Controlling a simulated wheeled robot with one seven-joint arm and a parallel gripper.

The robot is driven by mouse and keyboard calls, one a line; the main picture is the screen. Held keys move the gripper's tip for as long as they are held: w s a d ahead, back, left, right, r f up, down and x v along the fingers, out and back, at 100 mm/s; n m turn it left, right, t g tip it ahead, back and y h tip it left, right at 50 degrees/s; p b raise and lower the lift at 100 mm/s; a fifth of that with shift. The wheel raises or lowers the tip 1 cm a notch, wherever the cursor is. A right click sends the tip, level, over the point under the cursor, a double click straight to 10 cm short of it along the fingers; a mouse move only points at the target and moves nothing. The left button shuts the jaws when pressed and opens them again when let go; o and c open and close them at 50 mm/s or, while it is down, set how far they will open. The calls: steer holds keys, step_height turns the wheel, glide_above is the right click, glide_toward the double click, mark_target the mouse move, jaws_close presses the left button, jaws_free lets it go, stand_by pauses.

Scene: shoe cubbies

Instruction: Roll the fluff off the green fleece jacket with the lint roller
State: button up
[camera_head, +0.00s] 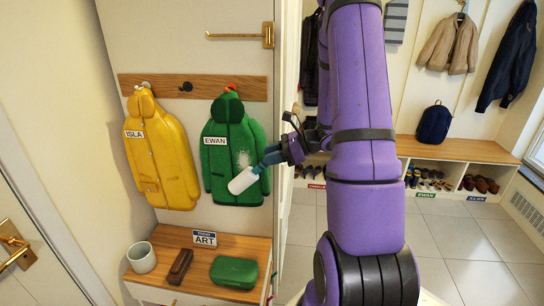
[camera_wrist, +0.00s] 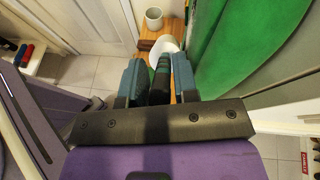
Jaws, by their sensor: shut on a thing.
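The green fleece jacket (camera_head: 219,172), labelled EWAN, hangs from a hook on the wooden rail. A pale patch of fluff (camera_head: 243,158) shows on its right side. My gripper (camera_head: 272,156) is at the jacket's right edge, shut on the lint roller's dark handle (camera_wrist: 160,80). The lint roller's white head (camera_head: 243,181) is in front of the jacket's lower right, just below the fluff; I cannot tell if it touches the cloth. In the wrist view the head (camera_wrist: 167,46) shows beyond the fingers, left of the green jacket (camera_wrist: 250,45).
A yellow coat (camera_head: 160,155) labelled ISLA hangs to the left. Below, a wooden bench (camera_head: 205,290) holds a white mug (camera_head: 141,257), a brown brush-like block (camera_head: 180,266), a green case (camera_head: 234,272) and an ART sign (camera_head: 205,239). Tiled floor lies open at right.

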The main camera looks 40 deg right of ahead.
steer(key=shift+w+d, duration=0.65)
steer(key=shift+d, duration=0.05)
stand_by(0.4)
steer(key=shift+r, duration=0.1)
step_height(320, 180, up, 10)
steer(key=shift+r, duration=0.2)
stand_by(1.4)
steer(key=shift+w+f, duration=0.1)
step_height(320, 180, down, 10)
steer(key=shift+f, duration=0.2)
stand_by(1.2)
steer(key=shift+d, duration=0.1)
